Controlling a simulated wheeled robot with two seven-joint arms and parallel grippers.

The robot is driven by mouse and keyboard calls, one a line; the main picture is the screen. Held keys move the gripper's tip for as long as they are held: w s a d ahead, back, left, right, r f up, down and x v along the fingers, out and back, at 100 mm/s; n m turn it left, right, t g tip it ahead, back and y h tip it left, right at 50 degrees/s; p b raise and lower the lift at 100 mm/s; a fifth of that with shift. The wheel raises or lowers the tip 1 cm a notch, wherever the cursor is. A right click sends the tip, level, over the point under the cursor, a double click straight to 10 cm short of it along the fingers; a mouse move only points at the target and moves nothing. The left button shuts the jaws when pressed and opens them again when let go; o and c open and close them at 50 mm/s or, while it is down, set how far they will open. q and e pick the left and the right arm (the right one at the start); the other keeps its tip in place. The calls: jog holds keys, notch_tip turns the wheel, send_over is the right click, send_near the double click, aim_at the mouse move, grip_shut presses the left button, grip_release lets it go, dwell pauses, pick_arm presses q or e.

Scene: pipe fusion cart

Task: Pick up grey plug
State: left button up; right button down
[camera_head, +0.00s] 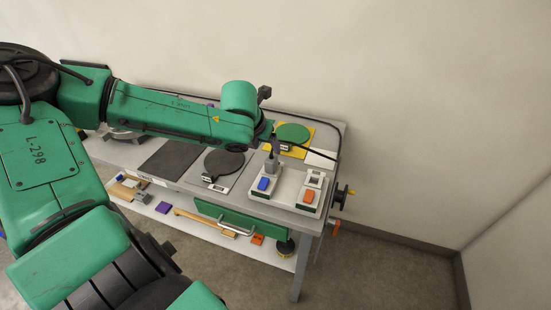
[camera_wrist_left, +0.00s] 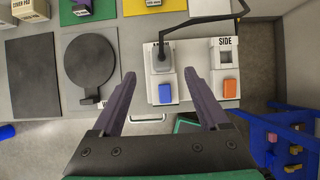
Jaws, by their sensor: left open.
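The grey plug (camera_head: 271,157) stands in the left socket unit, above a blue switch (camera_head: 263,184), with a black cable running from it. In the left wrist view the plug (camera_wrist_left: 161,59) lies just beyond the fingertips and between their lines. My left gripper (camera_wrist_left: 160,75) is open with nothing between its fingers. In the head view my left arm reaches over the table to the plug, and the arm largely hides the gripper. My right gripper is not in view.
A second unit labelled SIDE (camera_wrist_left: 226,42) has an empty-looking socket and an orange switch (camera_wrist_left: 230,88). A dark round plate (camera_wrist_left: 90,65) lies to the left, and a green disc (camera_head: 292,133) on a yellow board behind. The cable arches over the units. A lower shelf (camera_head: 195,222) holds tools.

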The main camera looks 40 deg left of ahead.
aim_at(270, 160)
pick_arm(q)
jog(key=f, duration=0.2)
jog(key=w+f+b, duration=0.1)
jog(key=f, duration=0.1)
jog(key=shift+a+f, duration=0.2)
jog(key=shift+f, duration=0.05)
jog(key=x, duration=0.4)
jog(key=shift+w+f+b, duration=0.2)
jog(key=shift+w+b, duration=0.05)
jog(key=shift+b, duration=0.15)
jog(key=shift+x, duration=1)
jog(key=shift+w+f, duration=0.2)
jog(key=shift+w, duration=0.05)
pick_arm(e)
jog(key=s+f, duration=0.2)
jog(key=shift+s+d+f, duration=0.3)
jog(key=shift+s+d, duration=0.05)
pick_arm(q)
jog(key=c, duration=0.4)
grip_shut()
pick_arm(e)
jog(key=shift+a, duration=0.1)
